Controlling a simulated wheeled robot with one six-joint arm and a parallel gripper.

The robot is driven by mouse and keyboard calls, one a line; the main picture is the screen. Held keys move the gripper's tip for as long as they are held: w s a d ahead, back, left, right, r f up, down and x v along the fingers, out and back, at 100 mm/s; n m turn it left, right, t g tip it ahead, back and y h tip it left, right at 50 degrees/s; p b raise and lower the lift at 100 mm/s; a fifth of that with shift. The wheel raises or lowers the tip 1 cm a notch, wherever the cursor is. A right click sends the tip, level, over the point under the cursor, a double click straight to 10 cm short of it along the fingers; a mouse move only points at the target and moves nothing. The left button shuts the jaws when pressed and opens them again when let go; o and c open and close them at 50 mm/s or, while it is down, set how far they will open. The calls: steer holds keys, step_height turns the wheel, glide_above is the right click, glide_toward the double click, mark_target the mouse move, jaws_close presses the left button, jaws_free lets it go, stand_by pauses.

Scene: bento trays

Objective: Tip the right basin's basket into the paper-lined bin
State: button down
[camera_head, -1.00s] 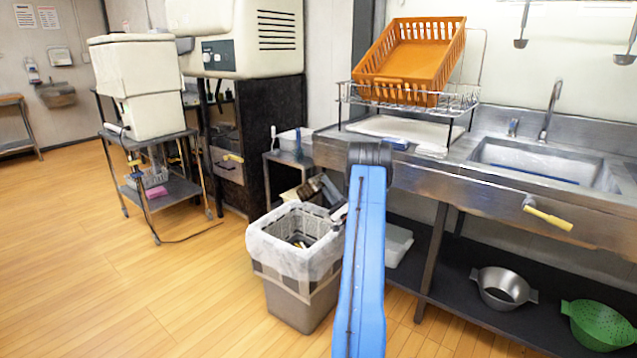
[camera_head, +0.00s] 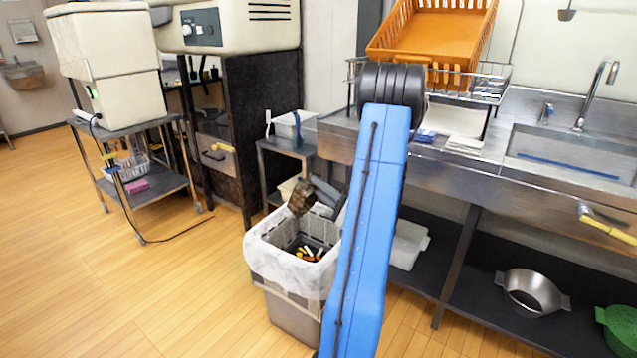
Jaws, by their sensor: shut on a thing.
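The paper-lined bin (camera_head: 292,282) stands on the floor at the lower middle, a grey bin with white lining folded over its rim. Small yellow, orange and dark bits lie inside it. My gripper (camera_head: 311,192) is above the bin's back edge, partly behind my blue arm. It is shut on a small brown-grey thing, which looks like the basket (camera_head: 300,200); it appears tilted over the bin. Its inside and the fingertips are hard to make out. The right basin (camera_head: 570,160) is in the steel counter at right; its bottom is only partly visible.
An orange crate (camera_head: 435,40) rests on a wire rack (camera_head: 490,82) above the counter. A steel colander (camera_head: 533,293) and a green colander (camera_head: 620,330) sit on the low shelf. A small side table (camera_head: 285,150) stands behind the bin.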

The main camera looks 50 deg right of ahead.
mark_target(305, 180)
steer(key=w+g, duration=0.4)
steer(key=w, duration=0.1)
steer(key=shift+w+a+r+g, duration=0.2)
steer(key=shift+a+r+g, duration=0.1)
steer(key=shift+r, duration=0.1)
steer(key=w+f+g+h, duration=0.1)
steer(key=w+f+g, duration=0.7)
steer(key=w+g, duration=0.5)
steer(key=shift+a+f+g+h, duration=0.3)
steer(key=shift+a+g, duration=0.15)
steer(key=shift+g, duration=2.15)
steer(key=shift+w, duration=0.1)
